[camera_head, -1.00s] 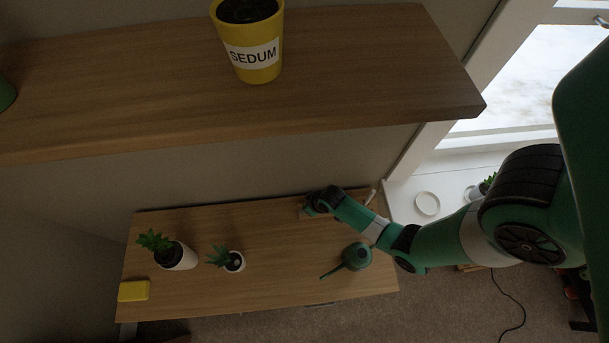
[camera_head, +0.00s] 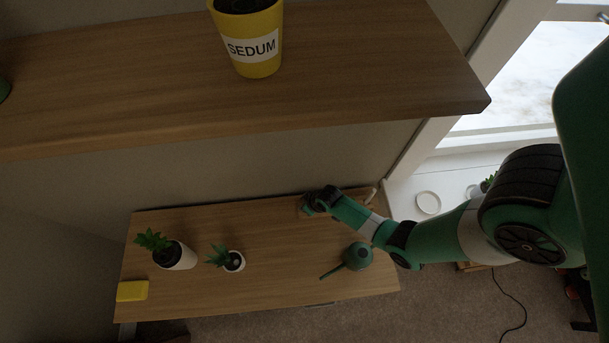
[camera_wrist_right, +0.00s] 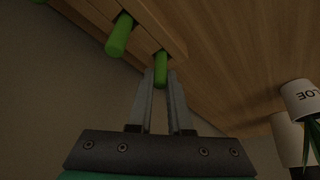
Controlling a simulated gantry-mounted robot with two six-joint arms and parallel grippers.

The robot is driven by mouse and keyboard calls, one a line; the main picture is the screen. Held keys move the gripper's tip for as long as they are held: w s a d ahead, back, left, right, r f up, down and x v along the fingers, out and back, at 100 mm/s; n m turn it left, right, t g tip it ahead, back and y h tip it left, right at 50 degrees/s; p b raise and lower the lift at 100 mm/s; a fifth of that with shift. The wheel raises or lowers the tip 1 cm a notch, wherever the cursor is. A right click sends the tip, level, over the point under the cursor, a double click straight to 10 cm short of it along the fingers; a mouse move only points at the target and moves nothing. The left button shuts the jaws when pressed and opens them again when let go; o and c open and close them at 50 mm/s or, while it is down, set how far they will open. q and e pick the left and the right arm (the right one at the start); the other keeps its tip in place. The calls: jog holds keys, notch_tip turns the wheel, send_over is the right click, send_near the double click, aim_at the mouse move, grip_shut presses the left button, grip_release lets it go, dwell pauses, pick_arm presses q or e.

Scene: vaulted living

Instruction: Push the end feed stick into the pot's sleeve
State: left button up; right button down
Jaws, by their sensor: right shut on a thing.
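My right gripper (camera_wrist_right: 161,80) has its two fingers on either side of the end green feed stick (camera_wrist_right: 160,68), shut on it. The stick stands at the end of a wooden holder block (camera_wrist_right: 172,42). In the head view my right gripper (camera_head: 308,207) is at the far edge of the lower table, its fingertips too small to make out. A small white pot (camera_head: 234,267) with a spiky plant stands left of it; a pale spot shows on its soil, but I cannot tell whether that is the sleeve. A larger white potted plant (camera_head: 182,258) stands further left. My left gripper is out of view.
Another green stick (camera_wrist_right: 120,35) stands in the holder beside the end one. A green watering can (camera_head: 357,256) and a yellow block (camera_head: 132,291) are on the table (camera_head: 290,273). A shelf (camera_head: 350,70) with a yellow SEDUM pot (camera_head: 258,67) overhangs the back.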

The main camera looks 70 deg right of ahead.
notch_tip(320, 180, up, 4)
jog(key=shift+p, duration=1.2)
jog(key=s+a+r+p, duration=0.7)
jog(key=s+a+r, duration=0.2)
jog(key=s, duration=0.2)
jog(key=shift+w+d, duration=0.1)
